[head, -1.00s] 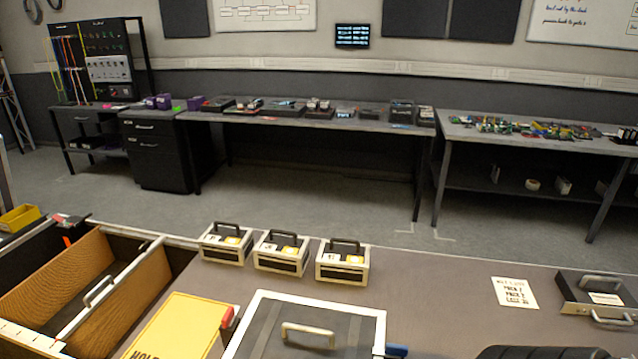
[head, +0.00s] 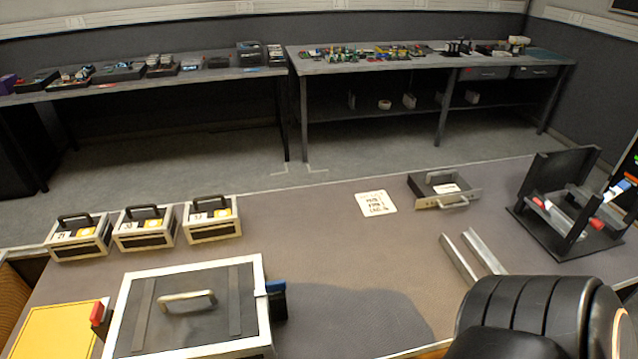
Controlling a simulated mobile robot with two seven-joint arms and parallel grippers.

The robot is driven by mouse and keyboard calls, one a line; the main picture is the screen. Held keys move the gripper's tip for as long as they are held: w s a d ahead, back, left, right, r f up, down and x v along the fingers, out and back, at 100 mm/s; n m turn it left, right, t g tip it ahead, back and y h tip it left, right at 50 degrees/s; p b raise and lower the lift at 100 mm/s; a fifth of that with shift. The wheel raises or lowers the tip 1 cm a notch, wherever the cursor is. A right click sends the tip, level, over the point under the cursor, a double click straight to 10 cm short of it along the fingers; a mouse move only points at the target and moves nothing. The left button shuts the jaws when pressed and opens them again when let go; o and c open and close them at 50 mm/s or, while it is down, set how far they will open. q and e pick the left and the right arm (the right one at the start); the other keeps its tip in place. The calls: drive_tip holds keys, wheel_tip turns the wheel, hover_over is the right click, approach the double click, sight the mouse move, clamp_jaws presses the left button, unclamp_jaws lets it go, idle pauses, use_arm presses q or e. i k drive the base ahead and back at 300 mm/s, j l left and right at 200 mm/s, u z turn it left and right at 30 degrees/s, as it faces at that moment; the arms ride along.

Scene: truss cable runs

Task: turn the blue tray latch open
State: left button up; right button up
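The blue tray latch (head: 275,287) sits on the right edge of a white-framed tray (head: 259,322) with a dark lid (head: 212,325). A metal handle (head: 187,298) stands on the lid. A red latch-like piece (head: 98,312) shows by the tray's left edge, beside a yellow panel. Below the blue part is a dark block, and whether the latch is turned cannot be told. My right arm (head: 530,315) comes in at the lower right as a black ribbed link. Neither gripper is in view.
Several small handled boxes (head: 145,232) line the table's far left edge. A printed card (head: 375,203), a metal drawer unit (head: 442,190), two metal rails (head: 472,255) and a black rack with tools (head: 560,208) stand to the right. The mid-table is clear.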

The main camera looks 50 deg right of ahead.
sight(273, 287)
drive_tip(key=i+z, duration=0.15)
drive_tip(key=z, duration=0.9)
drive_tip(key=k, duration=0.25)
